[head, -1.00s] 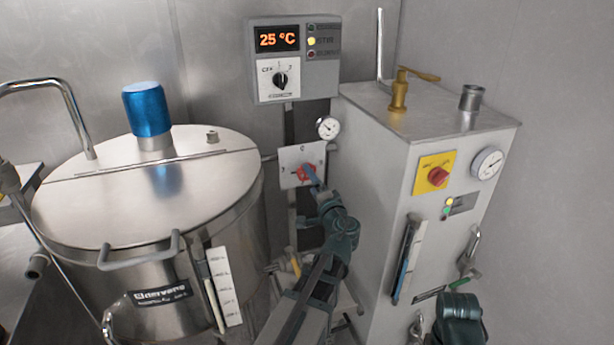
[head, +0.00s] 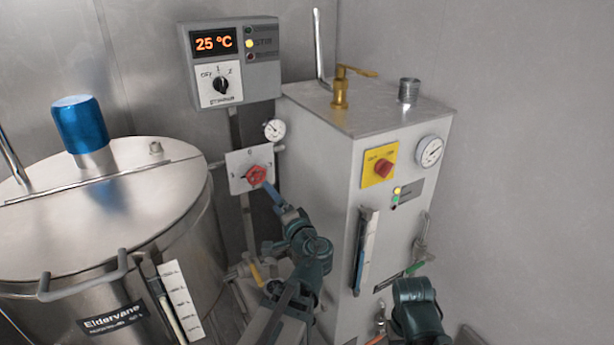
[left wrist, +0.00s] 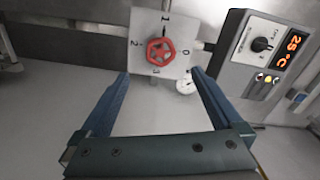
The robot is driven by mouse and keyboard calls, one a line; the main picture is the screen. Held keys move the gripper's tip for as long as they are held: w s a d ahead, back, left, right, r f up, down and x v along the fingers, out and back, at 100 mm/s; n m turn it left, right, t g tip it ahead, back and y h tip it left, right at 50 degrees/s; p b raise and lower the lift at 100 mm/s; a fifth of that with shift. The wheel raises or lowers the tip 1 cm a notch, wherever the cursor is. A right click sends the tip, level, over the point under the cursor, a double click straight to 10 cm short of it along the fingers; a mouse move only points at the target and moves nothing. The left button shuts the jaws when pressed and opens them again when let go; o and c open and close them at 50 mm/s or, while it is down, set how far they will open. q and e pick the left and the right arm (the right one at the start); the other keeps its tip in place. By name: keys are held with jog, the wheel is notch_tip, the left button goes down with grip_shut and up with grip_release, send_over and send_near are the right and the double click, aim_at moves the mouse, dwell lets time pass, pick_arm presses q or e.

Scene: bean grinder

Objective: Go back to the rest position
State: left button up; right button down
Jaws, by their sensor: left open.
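My left gripper (head: 268,187) is open in front of a white plate (head: 238,184) with a red round handle (head: 256,174). The red handle (left wrist: 160,51) shows beyond the tips, apart from both fingers. A dark link of my right arm (head: 415,308) shows at the lower right of the head view; its gripper does not show.
A steel tank (head: 110,215) with a blue cap (head: 80,124) stands left. A grey cabinet (head: 330,190) with a red knob (head: 384,168) stands close right of my left arm. A control box (head: 228,62) reads 25 °C. A small gauge (head: 274,130) is beside the plate.

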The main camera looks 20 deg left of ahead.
pick_arm(q)
jog(key=s+d+f+n+g+h, duration=0.1)
jog(key=s+d+f+g+h, duration=0.25)
jog(key=d+f, duration=0.35)
jog(key=s+d+f+n+g+h, duration=0.25)
jog(key=s+d+f, duration=0.2)
jog(key=f, duration=0.45)
jog(key=s+d+f+m+g+h, duration=0.1)
jog(key=s+d+f+g+h, duration=0.2)
jog(key=s+d, duration=0.35)
jog(key=s+d+f+m+g+h, duration=0.1)
jog(key=s+d+f+g+h, duration=0.2)
jog(key=d, duration=0.6)
notch_tip(320, 180, up, 15)
jog(key=p, duration=1.5)
jog(key=shift+s+r+h, duration=0.2)
jog(key=shift+h, duration=0.1)
jog(key=shift+a, duration=0.1)
